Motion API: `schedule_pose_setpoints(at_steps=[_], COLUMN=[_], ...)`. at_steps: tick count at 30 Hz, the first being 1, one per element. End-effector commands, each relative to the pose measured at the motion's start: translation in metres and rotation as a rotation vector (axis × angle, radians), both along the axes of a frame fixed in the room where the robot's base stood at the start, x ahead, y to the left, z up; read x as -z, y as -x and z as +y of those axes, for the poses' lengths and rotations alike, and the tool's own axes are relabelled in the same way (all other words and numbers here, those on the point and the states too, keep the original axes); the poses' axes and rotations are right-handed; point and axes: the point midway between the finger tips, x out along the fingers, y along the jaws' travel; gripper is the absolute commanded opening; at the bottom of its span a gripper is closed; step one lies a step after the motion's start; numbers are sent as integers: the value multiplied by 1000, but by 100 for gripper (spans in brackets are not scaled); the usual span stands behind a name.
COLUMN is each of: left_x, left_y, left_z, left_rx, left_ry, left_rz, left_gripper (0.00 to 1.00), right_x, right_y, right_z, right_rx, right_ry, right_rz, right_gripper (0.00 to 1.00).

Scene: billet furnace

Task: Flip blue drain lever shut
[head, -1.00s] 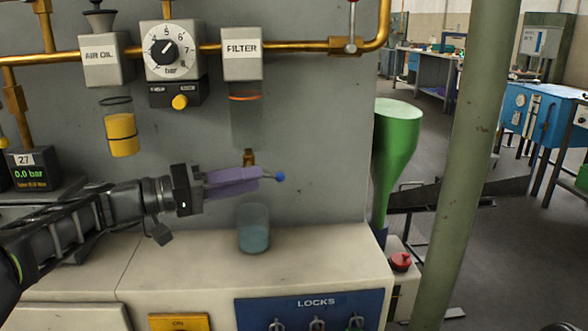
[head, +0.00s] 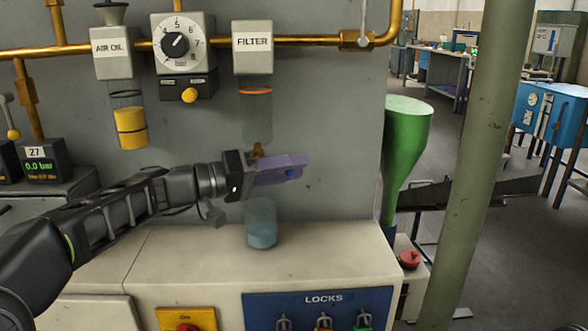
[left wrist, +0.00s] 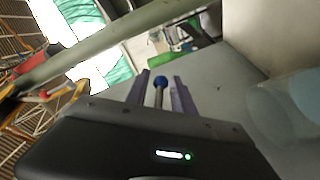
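The blue drain lever has a round blue knob (head: 289,173) below the filter bowl (head: 257,115). Most of its stem is hidden behind my gripper in the head view. My left gripper (head: 300,165) is open around the lever and reaches slightly past the knob. A brass drain fitting (head: 257,150) shows just above the fingers. My right gripper is not in view.
A clear cup (head: 261,225) with bluish liquid stands on the cream ledge (head: 330,262) below my gripper. The grey panel (head: 340,130) is behind it. A green funnel (head: 408,135) and a green post (head: 480,150) stand to the right. Brass pipe (head: 310,40) runs above.

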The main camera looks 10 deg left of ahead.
Motion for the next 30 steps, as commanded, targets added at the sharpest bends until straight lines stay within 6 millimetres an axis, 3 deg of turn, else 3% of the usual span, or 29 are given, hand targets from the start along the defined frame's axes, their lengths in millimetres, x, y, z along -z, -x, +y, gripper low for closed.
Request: schedule_pose_setpoints(at_steps=[11, 21, 30], left_x=[0, 0, 0], left_y=[-4, -4, -4], left_z=[-7, -6, -6], left_rx=[1, 1, 0], left_ry=[0, 1, 1], left_rz=[0, 0, 1], left_gripper=[29, 1, 0], right_x=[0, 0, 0], right_y=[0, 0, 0], right_z=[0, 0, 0], right_rx=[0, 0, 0], right_ry=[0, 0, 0], right_rz=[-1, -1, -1], right_gripper=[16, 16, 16])
